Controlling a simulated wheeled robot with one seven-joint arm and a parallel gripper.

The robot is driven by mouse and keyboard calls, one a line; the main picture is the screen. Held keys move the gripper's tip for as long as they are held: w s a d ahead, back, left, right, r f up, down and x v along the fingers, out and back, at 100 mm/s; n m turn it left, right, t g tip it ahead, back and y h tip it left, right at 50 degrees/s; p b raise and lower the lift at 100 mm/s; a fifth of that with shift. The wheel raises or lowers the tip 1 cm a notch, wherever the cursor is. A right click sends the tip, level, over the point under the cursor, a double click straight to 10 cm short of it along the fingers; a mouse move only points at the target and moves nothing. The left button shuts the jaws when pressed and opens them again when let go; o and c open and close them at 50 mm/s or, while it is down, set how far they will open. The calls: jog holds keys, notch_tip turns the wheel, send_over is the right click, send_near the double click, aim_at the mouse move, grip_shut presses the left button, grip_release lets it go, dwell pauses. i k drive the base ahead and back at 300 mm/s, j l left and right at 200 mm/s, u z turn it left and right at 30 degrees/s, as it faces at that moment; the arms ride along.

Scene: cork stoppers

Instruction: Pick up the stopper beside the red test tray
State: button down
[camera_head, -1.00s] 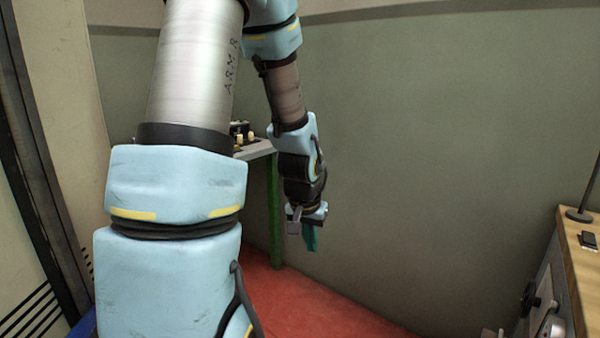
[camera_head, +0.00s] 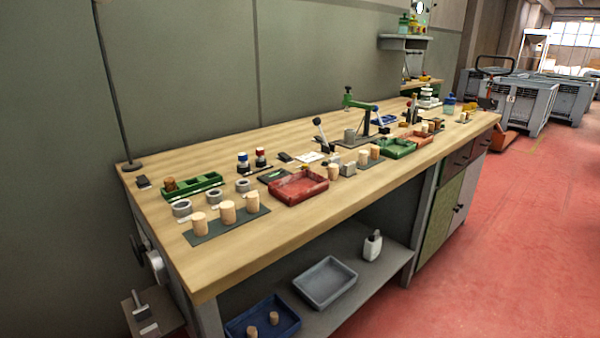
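The red test tray (camera_head: 285,196) sits on the wooden workbench, near the middle of its front edge. A cork stopper (camera_head: 333,172) stands upright close to the tray's right end. I cannot tell whether they touch. Three more stoppers stand in a row on a dark mat to the tray's left: a left one (camera_head: 199,223), a middle one (camera_head: 227,212) and a right one (camera_head: 252,202). My gripper is outside the current view.
A green tray (camera_head: 205,181), grey rings (camera_head: 181,208) and a lever press (camera_head: 365,122) share the workbench (camera_head: 250,246). Below are a grey bin (camera_head: 326,283) and a blue bin (camera_head: 240,328). Red floor at right is open.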

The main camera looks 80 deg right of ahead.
aim_at(332, 169)
jog(key=k+l, duration=0.15)
jog(key=l, duration=0.2)
jog(key=k+l+z, duration=0.2)
jog(key=k+l, duration=0.15)
jog(key=l, duration=0.3)
jog(key=k+l, duration=0.15)
jog(key=l, duration=0.2)
jog(key=k+l+z, duration=0.1)
jog(key=l, duration=0.25)
jog(key=k+l, duration=0.15)
jog(key=l, duration=0.2)
jog(key=k+l+z, duration=0.1)
jog(key=l, duration=0.3)
jog(key=k+l+z, duration=0.1)
jog(key=l, duration=0.25)
jog(key=k, duration=0.05)
